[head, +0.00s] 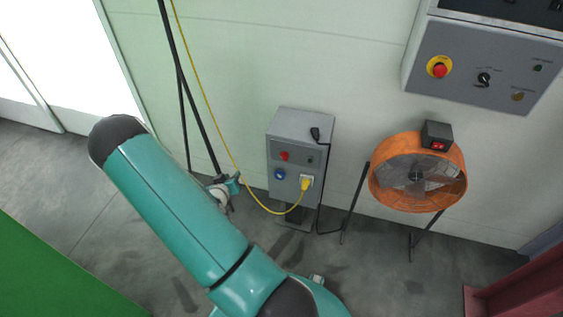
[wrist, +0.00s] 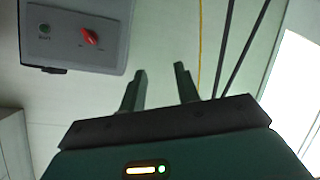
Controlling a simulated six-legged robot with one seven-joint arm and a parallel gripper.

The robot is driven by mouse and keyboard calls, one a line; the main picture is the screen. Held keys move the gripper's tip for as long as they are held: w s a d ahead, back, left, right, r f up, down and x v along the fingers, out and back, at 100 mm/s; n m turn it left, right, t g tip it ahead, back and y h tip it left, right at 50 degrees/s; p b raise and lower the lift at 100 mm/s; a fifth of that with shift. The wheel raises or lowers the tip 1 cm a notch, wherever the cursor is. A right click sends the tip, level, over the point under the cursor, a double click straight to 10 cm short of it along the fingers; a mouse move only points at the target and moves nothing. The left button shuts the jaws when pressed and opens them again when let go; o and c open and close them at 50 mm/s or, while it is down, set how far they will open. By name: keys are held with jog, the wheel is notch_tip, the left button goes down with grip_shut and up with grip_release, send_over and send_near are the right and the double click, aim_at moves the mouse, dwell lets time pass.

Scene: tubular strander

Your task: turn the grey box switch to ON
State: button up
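The grey box (head: 293,125) stands on a short post against the pale wall in the head view. Its red switch (head: 284,156) is on the upper front face. In the wrist view, the grey box (wrist: 75,55) is at the upper left and looks upside down, with the red switch knob (wrist: 89,37) tilted beside small labels I cannot read. Whether it points to ON is unclear. My gripper (wrist: 160,72) is open and empty, apart from the box. In the head view, my gripper end (head: 230,187) is small, left of the box.
A green start button (wrist: 44,28) is beside the switch. A yellow cable (head: 204,100) hangs left and plugs into the box front. Black poles (head: 186,95) stand left of it. An orange fan (head: 417,204) is at right, below a larger control panel (head: 465,75).

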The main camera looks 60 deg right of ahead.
jog(key=s+d+f+n+h, duration=0.1)
jog(key=s+d+f+h, duration=0.15)
jog(key=s, duration=0.35)
jog(key=s+d+f+n+h, duration=0.1)
jog(key=s+d+f+h, duration=0.15)
jog(key=s, duration=0.45)
send_near(283, 158)
jog(key=shift+n+g, duration=0.3)
jog(key=shift+g, duration=0.1)
jog(key=d, duration=0.2)
jog(key=w+d, duration=0.1)
jog(key=d, duration=0.5)
jog(key=shift+w+d+f, duration=0.1)
jog(key=shift+w+f, duration=0.05)
jog(key=shift+w, duration=0.2)
jog(key=shift+c, duration=0.2)
grip_shut()
